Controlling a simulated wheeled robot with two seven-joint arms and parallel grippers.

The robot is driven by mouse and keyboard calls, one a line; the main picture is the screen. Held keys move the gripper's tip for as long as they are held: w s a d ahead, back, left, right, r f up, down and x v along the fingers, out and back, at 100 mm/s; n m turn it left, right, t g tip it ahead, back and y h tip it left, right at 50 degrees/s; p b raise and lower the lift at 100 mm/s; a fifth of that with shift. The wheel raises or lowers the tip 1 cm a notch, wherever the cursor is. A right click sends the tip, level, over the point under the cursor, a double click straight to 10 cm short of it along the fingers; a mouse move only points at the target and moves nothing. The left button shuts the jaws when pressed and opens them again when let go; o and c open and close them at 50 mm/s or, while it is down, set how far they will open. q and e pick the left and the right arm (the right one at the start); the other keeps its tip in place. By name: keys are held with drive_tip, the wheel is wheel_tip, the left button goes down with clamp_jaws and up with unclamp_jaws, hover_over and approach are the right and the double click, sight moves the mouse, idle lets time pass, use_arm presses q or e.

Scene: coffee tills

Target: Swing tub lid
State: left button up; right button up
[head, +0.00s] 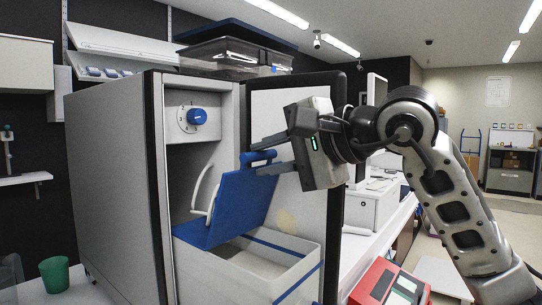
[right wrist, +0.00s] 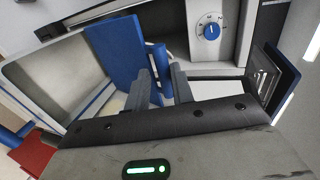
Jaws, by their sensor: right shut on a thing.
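The blue tub lid (head: 238,208) stands tilted up over the left part of the white tub (head: 250,283), hinged side low and handle side high. The lid also shows in the right wrist view (right wrist: 115,62). The tub's inside is partly visible. My right gripper (head: 262,155) reaches in from the right and is shut on the lid's blue handle (head: 259,156) at its upper edge. The handle also shows between the fingers in the right wrist view (right wrist: 160,58). My left gripper is not in view.
The tub sits in a tall grey machine (head: 112,170) with a blue dial (head: 197,117) and a white curved spout or bar (head: 204,194). A green cup (head: 54,273) stands at lower left. A red till (head: 388,284) stands at lower right.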

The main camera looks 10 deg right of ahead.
drive_tip(key=shift+s+d+f+b, duration=0.7)
drive_tip(key=shift+s+d+b, duration=0.15)
drive_tip(key=shift+b, duration=0.15)
clamp_jaws()
drive_tip(key=shift+s+d+f, duration=0.15)
drive_tip(key=shift+s+d, duration=0.05)
drive_tip(key=shift+s, duration=0.25)
